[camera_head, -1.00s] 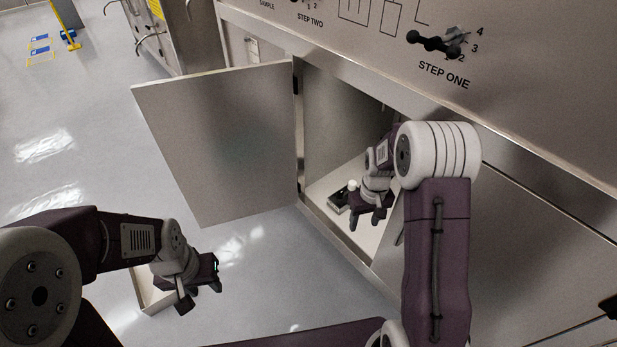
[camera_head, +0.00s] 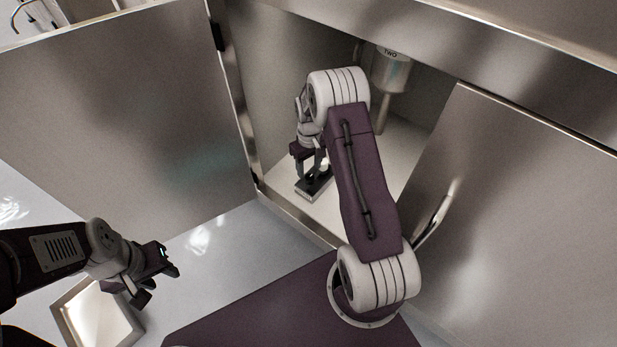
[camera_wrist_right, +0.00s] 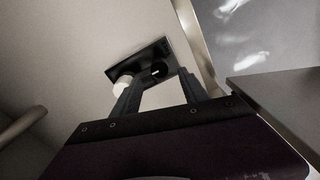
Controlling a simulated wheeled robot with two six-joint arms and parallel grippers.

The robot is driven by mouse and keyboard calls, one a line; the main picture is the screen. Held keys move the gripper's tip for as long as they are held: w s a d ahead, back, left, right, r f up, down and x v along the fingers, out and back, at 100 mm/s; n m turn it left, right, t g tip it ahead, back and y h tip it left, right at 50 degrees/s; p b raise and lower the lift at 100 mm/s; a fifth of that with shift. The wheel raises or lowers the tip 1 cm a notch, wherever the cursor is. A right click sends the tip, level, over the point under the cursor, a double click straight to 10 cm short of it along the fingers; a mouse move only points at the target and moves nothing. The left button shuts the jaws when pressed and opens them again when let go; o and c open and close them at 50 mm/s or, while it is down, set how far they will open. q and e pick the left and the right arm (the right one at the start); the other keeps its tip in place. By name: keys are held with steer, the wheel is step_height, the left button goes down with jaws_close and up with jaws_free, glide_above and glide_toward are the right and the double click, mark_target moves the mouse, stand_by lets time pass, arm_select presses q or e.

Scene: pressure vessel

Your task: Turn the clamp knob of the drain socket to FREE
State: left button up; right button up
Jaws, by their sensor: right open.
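The drain socket (camera_head: 314,188) is a small dark block on the cabinet floor, partly hidden behind my right gripper. In the right wrist view it is a dark rectangular plate (camera_wrist_right: 140,62) with a black round knob (camera_wrist_right: 158,70) bearing a small white mark. A white round part (camera_wrist_right: 121,88) sits beside the knob. My right gripper (camera_head: 313,172) is open, its fingers pointing down at the socket. In the wrist view the knob shows between the fingertips (camera_wrist_right: 157,82); I cannot tell whether they touch it. My left gripper (camera_head: 157,283) is open and empty, outside the cabinet.
The open cabinet door (camera_head: 110,120) stands at the left, and another door panel (camera_head: 520,220) at the right. A metal vessel marked TWO (camera_head: 391,72) with a pipe hangs inside the cabinet. A pale tray (camera_head: 95,318) lies below my left gripper.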

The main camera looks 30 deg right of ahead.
mark_target(309, 176)
step_height(309, 176, down, 5)
steer(key=shift+b, duration=1.15)
arm_select(q)
step_height(309, 176, down, 3)
steer(key=shift+f, duration=0.15)
arm_select(e)
steer(key=shift+r, duration=0.15)
